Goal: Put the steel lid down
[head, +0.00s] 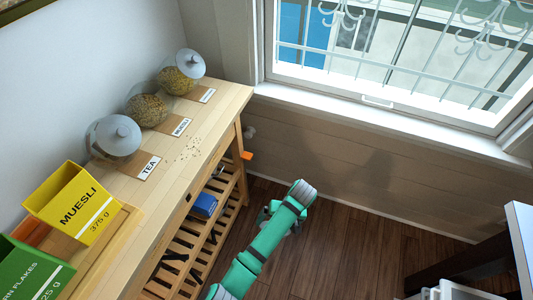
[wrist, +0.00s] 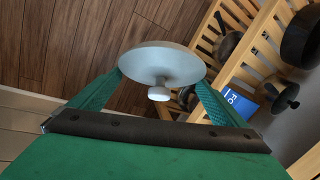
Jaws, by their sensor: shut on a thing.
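The steel lid (wrist: 155,60) is a grey disc with a round pale knob (wrist: 159,93) facing the wrist camera. My gripper (wrist: 160,82) is shut on the lid, with a green finger at each side. In the head view my gripper (head: 288,208) is over the floor, right of the wooden bench, and hides most or all of the lid. On the bench, a TEA jar (head: 118,147) and the far jar (head: 177,81) have grey lids. The MUESLI jar (head: 147,110) between them holds grains and shows no lid.
The wooden bench (head: 226,98) has crumbs (head: 190,148) near the labels and clear top along its right edge. A yellow muesli box (head: 75,203) and green cereal box (head: 35,270) stand at the near left. Slatted shelves below hold a blue box (head: 204,205).

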